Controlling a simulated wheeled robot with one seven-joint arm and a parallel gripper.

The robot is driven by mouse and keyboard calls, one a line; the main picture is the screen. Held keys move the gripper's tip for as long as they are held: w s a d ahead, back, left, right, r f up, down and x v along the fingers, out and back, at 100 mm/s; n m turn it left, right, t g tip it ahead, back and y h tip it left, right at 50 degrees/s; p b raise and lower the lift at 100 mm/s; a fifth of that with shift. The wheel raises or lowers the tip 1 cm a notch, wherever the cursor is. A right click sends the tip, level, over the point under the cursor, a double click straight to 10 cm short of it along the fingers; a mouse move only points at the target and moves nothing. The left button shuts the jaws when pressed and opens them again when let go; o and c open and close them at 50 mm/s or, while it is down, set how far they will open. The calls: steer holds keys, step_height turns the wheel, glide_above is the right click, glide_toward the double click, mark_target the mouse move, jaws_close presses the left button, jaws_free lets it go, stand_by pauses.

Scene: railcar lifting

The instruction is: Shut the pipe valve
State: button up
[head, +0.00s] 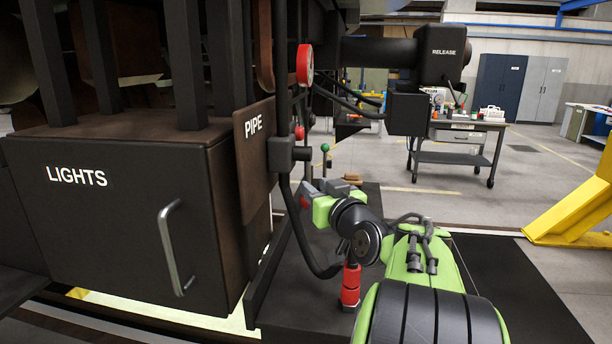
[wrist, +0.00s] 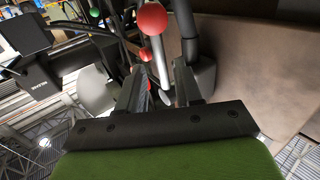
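The brown PIPE plate (head: 254,140) hangs beside the dark LIGHTS box in the head view. Just right of it is a black pipe fitting (head: 283,153), with a red knob (head: 300,132) close by. In the wrist view, a larger red ball (wrist: 152,18) tops a pale lever (wrist: 161,62) that runs down toward the space between my fingers. I cannot tell whether the lever lies between them or beyond. My gripper (head: 318,187) is below and right of the fitting. Its fingers (wrist: 158,80) are apart in the wrist view. The lever's base is hidden.
A second red ball (wrist: 145,55) and a green ball (wrist: 93,12) are close by. A red-rimmed gauge (head: 305,64) and the black RELEASE box (head: 442,54) are above. Hanging cables and a black hose (head: 296,222) run near my arm.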

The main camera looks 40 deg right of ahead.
mark_target(309, 182)
steer(key=x, duration=0.5)
steer(key=shift+p, duration=0.35)
steer(key=shift+c, duration=0.5)
jaws_close()
